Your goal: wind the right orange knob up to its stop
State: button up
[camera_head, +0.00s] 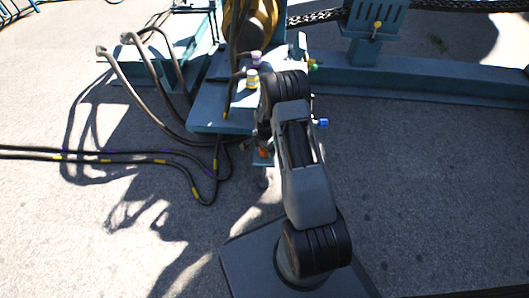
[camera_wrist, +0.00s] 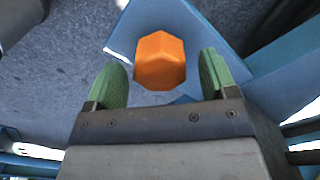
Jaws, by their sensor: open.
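The orange knob (camera_wrist: 160,62) shows in the wrist view as a faceted, roughly hexagonal cap on a blue metal plate (camera_wrist: 180,20). My gripper (camera_wrist: 163,82) is open, with one green-padded finger on each side of the knob. Gaps show between the knob and both fingers, so neither appears to touch it. In the head view a small orange spot (camera_head: 264,153) shows low beside my arm, below the blue bench. My arm hides most of that area and my fingers there.
The blue bench (camera_head: 208,112) carries small capped fittings (camera_head: 252,78) near its edge. A blue beam (camera_head: 420,82) runs to the right. Thick black cables (camera_head: 120,155) lie on the pavement at left. Blue frame members stand close on the right of the wrist view. Open pavement lies right of my arm.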

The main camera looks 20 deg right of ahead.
jog(key=shift+f, duration=0.75)
jog(key=shift+c, duration=0.4)
jog(key=c, duration=0.8)
